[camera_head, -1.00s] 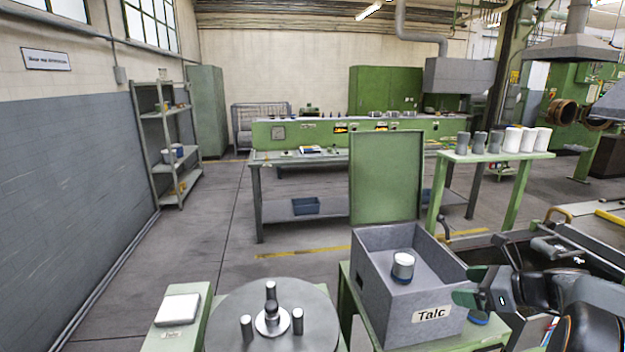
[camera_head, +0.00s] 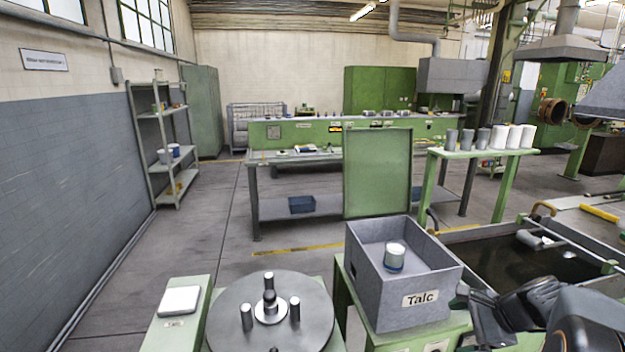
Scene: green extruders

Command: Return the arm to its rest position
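My dark arm (camera_head: 545,305) is folded low in the bottom right corner, right of the grey Talc box. My gripper (camera_head: 468,318) is at its left end, near the box's lower right corner and in front of the green stand. Its fingers are dark, small and partly cut off or hidden, so I cannot tell how far apart they are. I see nothing held in it. The open grey Talc box (camera_head: 357,283) holds a white cylinder with a blue lower band (camera_head: 395,256), standing upright inside.
A round metal plate (camera_head: 235,320) with several upright pins is at the bottom centre. A green stand with a white pad (camera_head: 179,300) is left of it. A dark tank (camera_head: 515,262) lies behind my arm. Several cups stand on a green table (camera_head: 480,153).

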